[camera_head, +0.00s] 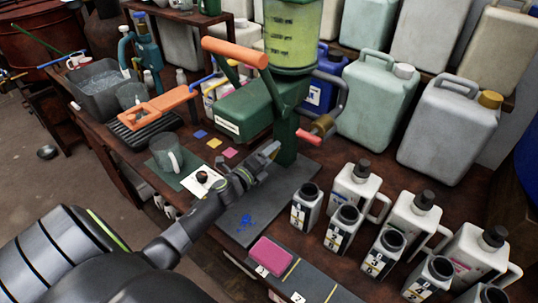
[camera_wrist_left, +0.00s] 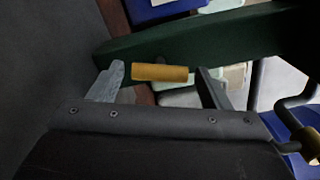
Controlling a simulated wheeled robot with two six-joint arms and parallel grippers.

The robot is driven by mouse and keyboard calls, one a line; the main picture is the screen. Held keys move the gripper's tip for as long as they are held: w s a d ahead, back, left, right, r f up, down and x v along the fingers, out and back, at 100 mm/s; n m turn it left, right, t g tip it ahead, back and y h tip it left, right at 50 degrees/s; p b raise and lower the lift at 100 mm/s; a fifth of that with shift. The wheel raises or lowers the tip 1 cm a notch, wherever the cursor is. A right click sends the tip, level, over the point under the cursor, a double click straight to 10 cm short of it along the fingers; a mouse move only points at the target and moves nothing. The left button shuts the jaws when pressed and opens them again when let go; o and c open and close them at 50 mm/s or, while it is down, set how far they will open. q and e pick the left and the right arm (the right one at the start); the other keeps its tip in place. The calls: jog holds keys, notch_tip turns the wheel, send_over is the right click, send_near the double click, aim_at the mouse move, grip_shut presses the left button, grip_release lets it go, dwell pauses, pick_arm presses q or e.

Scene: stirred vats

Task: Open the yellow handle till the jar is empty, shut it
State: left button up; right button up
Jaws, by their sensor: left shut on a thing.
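The jar (camera_head: 292,35) is clear and sits atop a green machine (camera_head: 240,108). Yellow-green liquid shows in it; its top is cut off by the frame edge. My left gripper (camera_head: 268,152) reaches the green post below the jar. In the left wrist view, the yellow handle (camera_wrist_left: 160,73) lies between the fingers of the left gripper (camera_wrist_left: 162,82), against the green post (camera_wrist_left: 200,35). The gripper is shut on this handle. In the head view I cannot make out the handle at the gripper. My right gripper is not in view.
A grey mug (camera_head: 165,153) stands on a green mat at left. Several white bottles (camera_head: 410,220) crowd the right. A pink sponge (camera_head: 270,255) lies in front. Large canisters (camera_head: 375,103) stand behind.

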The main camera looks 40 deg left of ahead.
pick_arm(q)
jog(key=shift+n, duration=0.6)
jog(key=o, duration=1)
jog(key=shift+c, duration=0.2)
